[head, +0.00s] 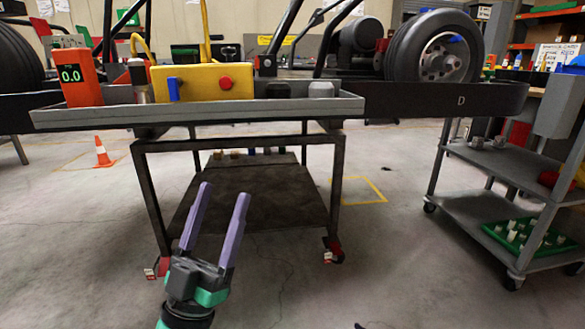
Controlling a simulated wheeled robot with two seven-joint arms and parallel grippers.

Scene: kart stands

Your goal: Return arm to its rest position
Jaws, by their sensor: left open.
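My left gripper (216,218) shows low in the head view, left of centre. Its two purple fingers point up and stand apart, with nothing between them. Behind it is a dark metal stand (345,190) on castors with a lower shelf, and the gripper does not appear to touch it. My right gripper cannot be made out; only a small dark piece shows at the bottom edge.
A grey tray (200,114) on the stand holds an orange gauge (72,78) reading 0.0 and a yellow box (203,82) with a red button. A kart wheel (437,50) is behind. A grey cart (483,218) stands right. An orange cone (103,154) is left. Foreground floor is open.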

